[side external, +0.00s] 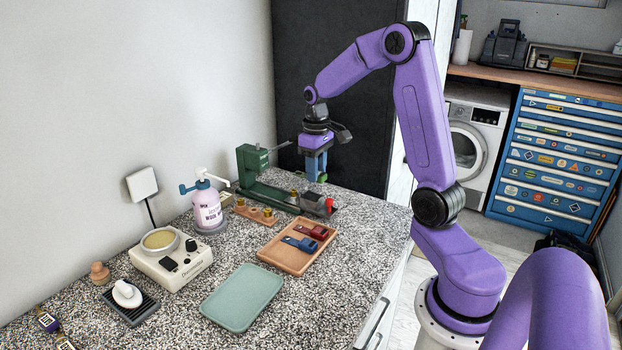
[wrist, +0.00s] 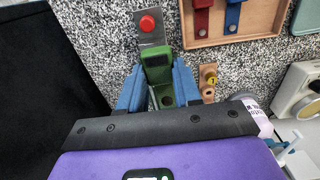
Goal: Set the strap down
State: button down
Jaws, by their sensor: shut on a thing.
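My gripper (side external: 315,170) has blue fingers and points down over the right end of the green bench machine (side external: 250,168). In the wrist view my gripper (wrist: 158,92) is shut on a green strap (wrist: 157,74). Only a little of the green strap (side external: 322,177) shows between the fingers in the side view. A blue strap (side external: 299,243) and a red strap (side external: 312,231) lie side by side on the brown tray (side external: 268,258). Whether the held strap touches the machine cannot be told.
The machine's grey end with a red knob (side external: 329,203) is just below my gripper. A wooden block with brass pegs (side external: 256,215), a pump bottle (side external: 207,207) and a white device (side external: 170,258) stand to the left. An empty green tray (side external: 242,297) lies at the front.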

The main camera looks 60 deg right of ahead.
jog(key=shift+s+a+r, duration=2.4)
jog(key=shift+s+r, duration=0.8)
jog(key=shift+s, duration=1.8)
jog(key=s+a+f+n, duration=0.2)
jog(key=a+n, duration=0.1)
jog(key=a, duration=0.5)
jog(key=s+a+f+n, duration=0.1)
jog(key=s+a+n, duration=0.2)
jog(key=a, duration=0.4)
jog(key=s+a+f+n, duration=0.2)
jog(key=a+n, duration=0.1)
jog(key=a, duration=0.5)
send_over(253, 293)
jog(key=s, duration=0.1)
jog(key=shift+n, duration=0.3)
notch_tip(253, 293, down, 8)
jog(key=shift+d+f, duration=0.15)
jog(key=shift+f, duration=0.05)
jog(key=shift+w+f, duration=0.35)
jog(key=shift+f, duration=0.1)
jog(key=shift+w+f, duration=0.1)
jog(key=shift+f, duration=1.55)
jog(key=shift+f, duration=0.2)
